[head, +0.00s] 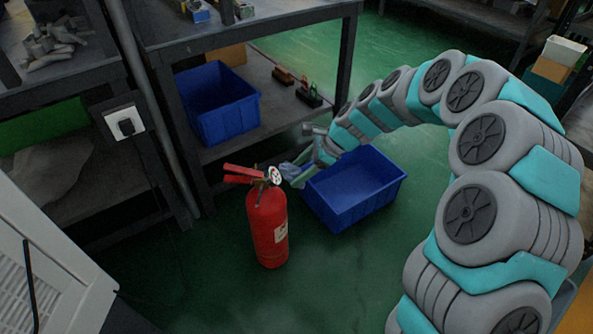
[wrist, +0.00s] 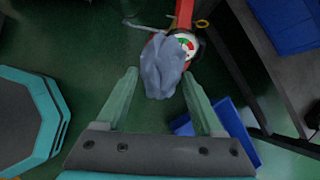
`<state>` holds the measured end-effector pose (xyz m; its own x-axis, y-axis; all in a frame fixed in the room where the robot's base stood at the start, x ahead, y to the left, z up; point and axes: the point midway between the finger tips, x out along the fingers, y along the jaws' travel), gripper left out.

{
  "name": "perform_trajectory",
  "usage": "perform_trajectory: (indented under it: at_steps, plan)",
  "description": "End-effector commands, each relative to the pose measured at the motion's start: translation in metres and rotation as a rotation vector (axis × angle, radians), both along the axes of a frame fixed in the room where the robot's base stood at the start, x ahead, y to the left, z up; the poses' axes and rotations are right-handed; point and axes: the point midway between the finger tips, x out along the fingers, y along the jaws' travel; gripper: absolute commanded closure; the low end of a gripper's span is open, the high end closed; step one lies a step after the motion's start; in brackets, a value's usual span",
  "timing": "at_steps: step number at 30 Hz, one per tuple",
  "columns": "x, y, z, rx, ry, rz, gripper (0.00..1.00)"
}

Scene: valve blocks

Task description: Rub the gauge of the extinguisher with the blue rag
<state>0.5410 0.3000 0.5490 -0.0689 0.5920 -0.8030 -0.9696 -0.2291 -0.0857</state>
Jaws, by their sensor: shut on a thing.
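A red fire extinguisher (head: 267,228) stands upright on the green floor, its red handle on top. Its round gauge (head: 275,175) has a white face with red and green marks and faces my gripper. My gripper (head: 299,176) is shut on the blue-grey rag (head: 289,171), just right of the gauge. In the wrist view the crumpled rag (wrist: 162,68) hangs between the fingertips of my gripper (wrist: 160,76) and covers the left edge of the gauge (wrist: 188,44) and much of the extinguisher. I cannot tell whether rag and gauge touch.
An empty blue crate (head: 355,190) stands on the floor right of the extinguisher, below my gripper. Another blue crate (head: 218,105) sits on the workbench's lower shelf (head: 270,110) behind. A socket box (head: 125,122) is at left. The floor in front of the extinguisher is clear.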

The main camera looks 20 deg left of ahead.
Motion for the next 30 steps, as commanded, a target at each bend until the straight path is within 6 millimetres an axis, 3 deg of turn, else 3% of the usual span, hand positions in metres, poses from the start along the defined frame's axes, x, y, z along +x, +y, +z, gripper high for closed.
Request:
perform_trajectory:
  at_steps: [8,18,30]
  plan:
    - [0.001,-0.003,0.002,0.0,-0.001,-0.001,0.75]
    - [0.004,-0.022,0.019,0.001,-0.003,-0.002,0.75]
    - [0.004,-0.023,0.019,0.0,-0.001,-0.001,0.75]
